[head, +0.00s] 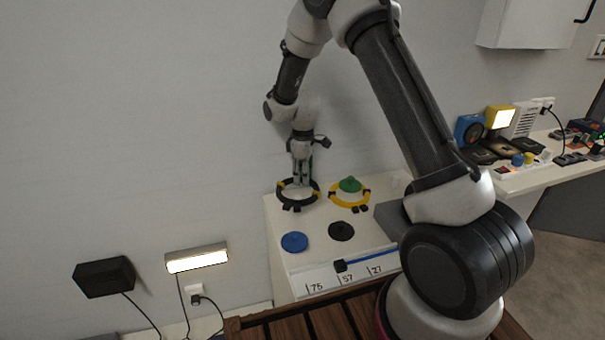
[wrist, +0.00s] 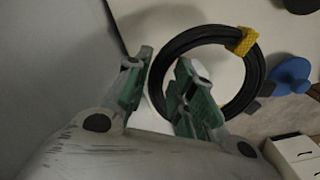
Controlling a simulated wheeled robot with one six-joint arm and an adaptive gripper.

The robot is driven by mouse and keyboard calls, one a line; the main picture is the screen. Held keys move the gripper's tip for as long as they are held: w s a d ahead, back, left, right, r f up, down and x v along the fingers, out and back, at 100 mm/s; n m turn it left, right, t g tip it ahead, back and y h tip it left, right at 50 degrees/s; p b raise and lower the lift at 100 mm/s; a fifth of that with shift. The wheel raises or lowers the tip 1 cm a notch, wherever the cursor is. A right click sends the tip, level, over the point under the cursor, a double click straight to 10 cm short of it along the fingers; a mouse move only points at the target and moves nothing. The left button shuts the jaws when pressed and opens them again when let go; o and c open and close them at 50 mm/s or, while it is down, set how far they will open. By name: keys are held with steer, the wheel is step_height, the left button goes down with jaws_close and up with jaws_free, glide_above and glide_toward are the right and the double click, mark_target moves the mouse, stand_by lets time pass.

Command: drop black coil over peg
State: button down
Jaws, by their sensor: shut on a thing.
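My gripper (head: 301,182) is shut on the black coil (head: 316,193), a black ring with yellow bands, at the back left of the white bench. In the wrist view my gripper's fingers (wrist: 160,72) pinch one side of the coil (wrist: 195,36), one finger inside the ring. Whether the coil touches the bench is unclear. A black round-topped peg (head: 341,231) stands in front of the coil, to the right. It appears cut off in the wrist view (wrist: 301,4). The coil is apart from this peg.
A blue peg (head: 294,242) stands left of the black one. A yellow coil (head: 362,201) lies around a green peg (head: 350,184), right of my gripper. The wall is close behind. A numbered strip (head: 340,280) runs along the bench front.

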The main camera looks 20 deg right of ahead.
mark_target(303, 196)
steer(key=shift+f, duration=0.25)
steer(key=shift+f, duration=2.35)
steer(key=c, duration=1.1)
jaws_free()
step_height(303, 196, up, 12)
steer(key=shift+f, duration=0.1)
